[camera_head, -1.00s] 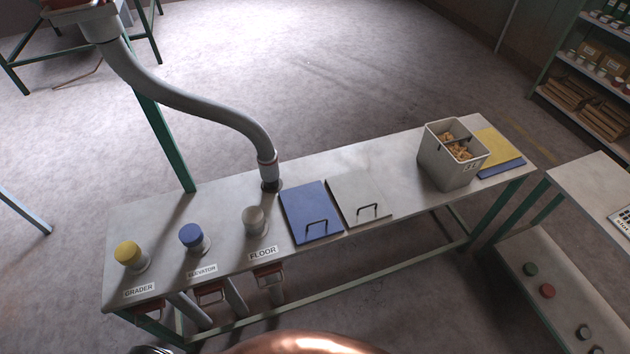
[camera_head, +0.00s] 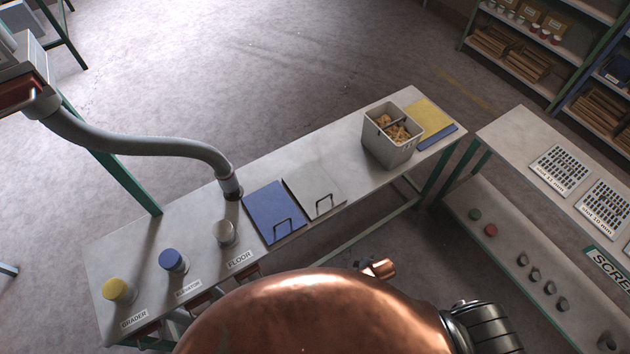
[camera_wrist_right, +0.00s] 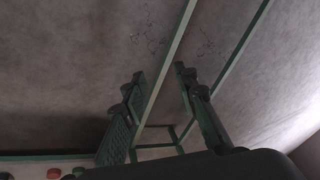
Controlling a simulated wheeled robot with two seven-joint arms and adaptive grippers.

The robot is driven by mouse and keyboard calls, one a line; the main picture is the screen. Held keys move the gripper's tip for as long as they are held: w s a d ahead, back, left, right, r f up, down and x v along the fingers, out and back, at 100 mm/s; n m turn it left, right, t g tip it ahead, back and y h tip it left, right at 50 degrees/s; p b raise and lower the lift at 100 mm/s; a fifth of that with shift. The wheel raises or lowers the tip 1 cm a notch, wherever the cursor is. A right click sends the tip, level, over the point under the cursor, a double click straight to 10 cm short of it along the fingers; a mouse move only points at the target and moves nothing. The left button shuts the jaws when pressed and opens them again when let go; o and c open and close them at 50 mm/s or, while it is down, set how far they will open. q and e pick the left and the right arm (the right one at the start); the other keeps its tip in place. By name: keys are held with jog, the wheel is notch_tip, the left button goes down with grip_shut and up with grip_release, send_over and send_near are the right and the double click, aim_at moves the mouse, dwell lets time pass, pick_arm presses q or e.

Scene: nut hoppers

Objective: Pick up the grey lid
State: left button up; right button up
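The grey lid (camera_head: 322,181) is a flat pale grey plate with a dark handle near its front edge. It lies flat on the bench in the head view, right of the similar blue lid (camera_head: 270,208). My right gripper (camera_wrist_right: 160,74) shows in the right wrist view. Its two fingers stand apart with nothing held between them; floor and green frame bars show beyond. My left gripper is not in view in either frame. The grey lid is not seen in the right wrist view.
A grey bin (camera_head: 390,148) of pale brown pieces stands right of the lids, before a yellow plate (camera_head: 428,115). A bent hose (camera_head: 150,146) ends behind the blue lid. Yellow (camera_head: 115,288), blue (camera_head: 171,259) and grey (camera_head: 226,231) knobs stand left. Another table (camera_head: 520,135) stands right.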

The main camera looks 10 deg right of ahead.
jog(key=w+a+r+m+t+y+p, duration=0.15)
jog(key=w+a+r+p, duration=0.35)
jog(key=r, duration=0.7)
jog(key=w+r+m+p, duration=0.25)
jog(key=w+r, duration=0.35)
jog(key=r, duration=0.5)
jog(key=w+a+r+m+t+p, duration=0.1)
jog(key=w+a+r+m+p, duration=0.35)
jog(key=r, duration=0.75)
jog(key=shift+n, duration=0.85)
jog(key=shift+w+a+f+b, duration=0.2)
jog(key=shift+w+f+b, duration=0.1)
jog(key=shift+w+f, duration=2.65)
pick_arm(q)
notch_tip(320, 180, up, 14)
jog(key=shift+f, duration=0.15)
pick_arm(e)
jog(key=shift+r, duration=0.15)
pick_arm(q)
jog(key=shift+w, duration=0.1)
pick_arm(e)
grip_shut()
